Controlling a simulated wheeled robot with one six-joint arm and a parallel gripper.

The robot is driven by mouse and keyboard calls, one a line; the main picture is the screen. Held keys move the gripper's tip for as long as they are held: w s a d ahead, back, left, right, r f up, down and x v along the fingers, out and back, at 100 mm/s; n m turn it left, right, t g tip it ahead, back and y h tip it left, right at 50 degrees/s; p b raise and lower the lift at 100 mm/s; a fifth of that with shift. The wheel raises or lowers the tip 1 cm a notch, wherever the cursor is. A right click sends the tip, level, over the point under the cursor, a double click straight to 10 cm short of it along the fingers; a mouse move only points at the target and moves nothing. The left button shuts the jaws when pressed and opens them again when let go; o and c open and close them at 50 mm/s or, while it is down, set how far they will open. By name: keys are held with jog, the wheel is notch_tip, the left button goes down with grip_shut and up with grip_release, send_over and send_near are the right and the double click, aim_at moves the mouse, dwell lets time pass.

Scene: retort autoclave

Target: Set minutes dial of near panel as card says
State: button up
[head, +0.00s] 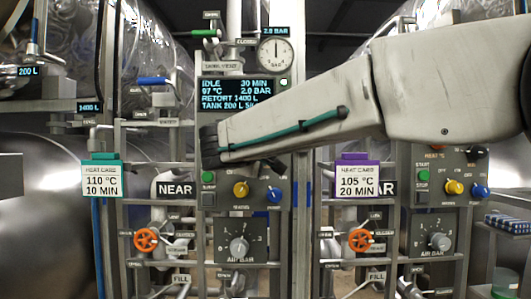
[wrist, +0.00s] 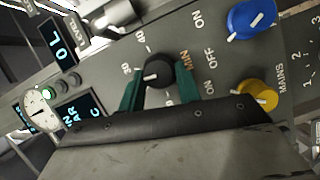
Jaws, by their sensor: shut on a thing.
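The minutes dial (wrist: 158,73) is a black knob in the wrist view, beside the word MIN. Its white mark points left, toward the printed 30. My gripper (wrist: 160,88) has its green fingers on either side of the knob, shut on it. In the head view my gripper (head: 210,147) covers the upper part of the near panel (head: 207,228), hiding the dial. The panel's display (head: 236,91) reads IDLE, 30 MIN, 97 °C, 2.0 BAR. A teal heat card (head: 101,178) reads 110 °C, 10 MIN. A purple-topped heat card (head: 357,180) reads 105 °C, 20 MIN.
A yellow knob (wrist: 258,95) and a blue knob (wrist: 252,18) sit close to the dial. A NEAR sign (head: 174,189) is left of the panel. An AIR BAR dial (head: 239,247) is below it. Orange valve wheels (head: 146,239) and pipes flank it.

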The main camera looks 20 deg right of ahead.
jog(key=shift+s+d+f+n+t+y, duration=0.1)
jog(key=shift+d+f+n+t+y, duration=0.2)
jog(key=shift+n+t, duration=1.95)
jog(key=shift+w+a+f+n+t+y, duration=0.15)
jog(key=shift+n+y, duration=0.2)
jog(key=shift+n, duration=4.05)
jog(key=shift+s+d+f+n+t+y, duration=0.25)
jog(key=shift+n+t, duration=0.85)
jog(key=shift+n, duration=2.25)
jog(key=shift+w, duration=0.1)
jog(key=o, duration=1)
jog(key=shift+r, duration=0.1)
jog(key=shift+c, duration=0.2)
jog(key=v, duration=0.8)
jog(key=shift+d, duration=0.1)
